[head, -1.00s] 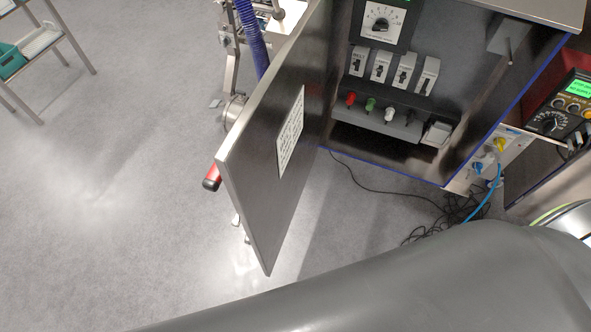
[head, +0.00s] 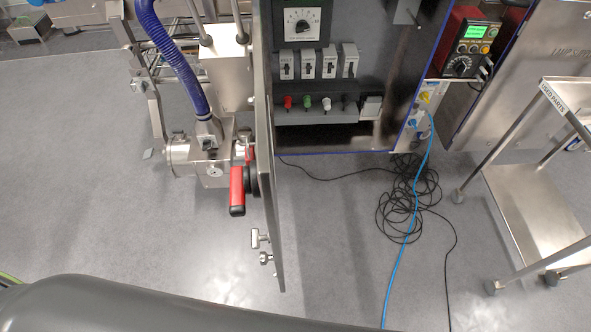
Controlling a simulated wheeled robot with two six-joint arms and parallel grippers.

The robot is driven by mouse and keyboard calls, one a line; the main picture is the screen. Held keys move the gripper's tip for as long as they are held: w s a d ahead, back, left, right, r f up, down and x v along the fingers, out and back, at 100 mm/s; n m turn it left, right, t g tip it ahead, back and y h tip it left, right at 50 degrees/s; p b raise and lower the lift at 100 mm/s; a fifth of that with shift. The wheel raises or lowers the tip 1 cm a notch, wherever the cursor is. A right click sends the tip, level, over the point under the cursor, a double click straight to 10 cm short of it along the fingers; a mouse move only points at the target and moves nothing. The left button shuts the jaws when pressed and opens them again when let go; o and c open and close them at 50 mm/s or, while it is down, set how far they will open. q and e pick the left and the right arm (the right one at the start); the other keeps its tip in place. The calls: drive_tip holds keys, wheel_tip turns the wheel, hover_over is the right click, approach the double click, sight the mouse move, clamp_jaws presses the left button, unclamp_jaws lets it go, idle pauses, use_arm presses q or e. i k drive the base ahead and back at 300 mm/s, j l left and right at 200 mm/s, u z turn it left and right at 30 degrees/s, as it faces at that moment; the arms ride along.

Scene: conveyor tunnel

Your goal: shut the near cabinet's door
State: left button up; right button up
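The near cabinet (head: 352,100) stands open at the top middle, with a dial, several breaker switches and a row of coloured knobs inside. Its door (head: 266,150) is swung wide out toward me and shows almost edge-on. A red handle (head: 237,190) sticks out on the door's left, outer face. Small metal latch parts (head: 261,243) show near the door's lower end. A large grey part of my own body crosses the bottom left. Neither of my grippers is in view.
Loose black cable (head: 408,200) and a blue cable (head: 408,245) lie on the floor right of the door. A metal cart (head: 540,175) stands at the right.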

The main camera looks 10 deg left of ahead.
sight(263, 164)
drive_tip(key=i+j+z, duration=0.1)
drive_tip(key=j, duration=0.35)
drive_tip(key=i+j+z, duration=0.1)
drive_tip(key=j, duration=0.3)
drive_tip(key=i+j+u, duration=0.1)
drive_tip(key=i, duration=0.25)
drive_tip(key=k+j, duration=0.2)
